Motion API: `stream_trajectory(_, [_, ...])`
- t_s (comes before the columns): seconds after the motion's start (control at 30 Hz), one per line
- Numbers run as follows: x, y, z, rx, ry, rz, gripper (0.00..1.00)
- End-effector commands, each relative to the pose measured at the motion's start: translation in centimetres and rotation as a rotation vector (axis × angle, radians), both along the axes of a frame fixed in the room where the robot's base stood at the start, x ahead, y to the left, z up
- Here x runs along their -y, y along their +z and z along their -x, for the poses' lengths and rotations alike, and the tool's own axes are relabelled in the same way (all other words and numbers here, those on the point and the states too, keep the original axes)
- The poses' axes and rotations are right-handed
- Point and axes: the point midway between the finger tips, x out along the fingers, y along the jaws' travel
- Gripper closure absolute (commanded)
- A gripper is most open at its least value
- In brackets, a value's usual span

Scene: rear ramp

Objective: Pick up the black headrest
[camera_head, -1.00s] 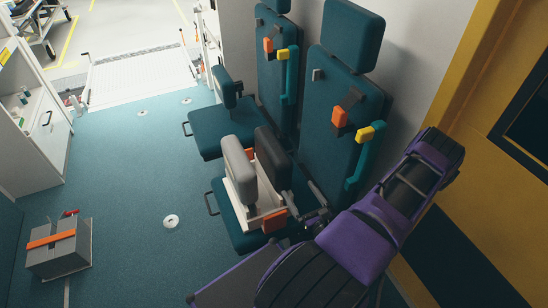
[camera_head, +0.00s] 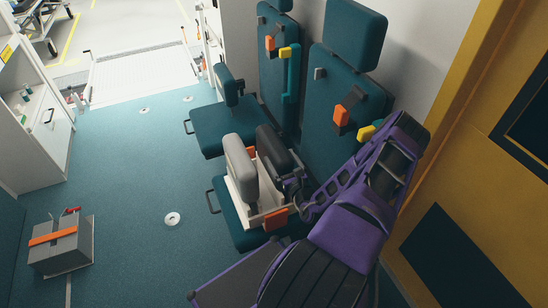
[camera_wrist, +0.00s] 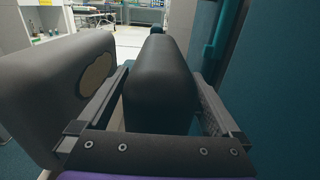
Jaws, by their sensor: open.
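The black headrest (camera_head: 274,146) stands upright in a white open box (camera_head: 268,211) on the near teal seat, beside a grey headrest (camera_head: 240,165). In the wrist view the black headrest (camera_wrist: 160,80) fills the middle, between the two fingers of my gripper (camera_wrist: 161,78). The fingers are open, one on each side of it. A slim gap seems to show at the right finger; contact on the left cannot be told. The grey headrest (camera_wrist: 55,95) is just outside the left finger. In the head view my gripper (camera_head: 288,180) is at the black headrest's near right side, partly hidden.
Teal fold-down seats with tall backrests (camera_head: 345,105) stand along the wall to the right. A grey box with an orange strap (camera_head: 55,247) sits on the floor at left. A yellow wall panel (camera_head: 450,160) is close to my arm. The middle floor is clear.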

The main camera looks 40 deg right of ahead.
Motion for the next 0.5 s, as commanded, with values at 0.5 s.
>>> stream_trajectory(0.5, [0.5, 0.0, -2.3, -0.001, 0.0, 0.001, 0.13])
